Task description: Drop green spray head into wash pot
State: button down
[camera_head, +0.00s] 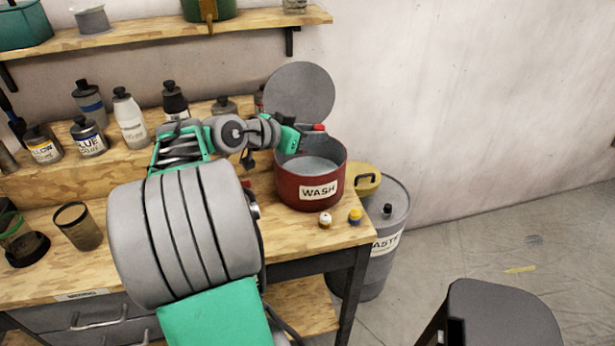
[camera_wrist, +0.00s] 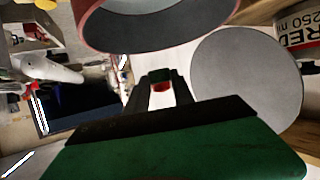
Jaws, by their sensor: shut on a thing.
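The wash pot (camera_head: 312,188) is a dark red, open pot labelled WASH at the right end of the bench. Its rim also shows at the top of the wrist view (camera_wrist: 95,30). My gripper (camera_head: 304,131) is at the pot's back rim, above its opening. In the wrist view my gripper (camera_wrist: 160,92) is shut on a small dark green and red piece, the green spray head (camera_wrist: 159,76), held between the fingertips. In the head view only a small red bit of the spray head (camera_head: 319,127) shows; the rest is hidden.
A round grey lid (camera_head: 300,92) stands upright behind the pot. Two small capped pieces (camera_head: 325,220) and (camera_head: 355,216) sit in front of it. A grey waste bin (camera_head: 385,245) stands right of the bench. Several bottles (camera_head: 130,120) line the bench riser.

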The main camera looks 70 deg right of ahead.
jog(key=c, duration=1)
grip_release()
jog(key=s+a+r+p, duration=0.3)
jog(key=a+r, duration=1)
jog(key=shift+s+a, duration=0.2)
jog(key=shift+a, duration=0.05)
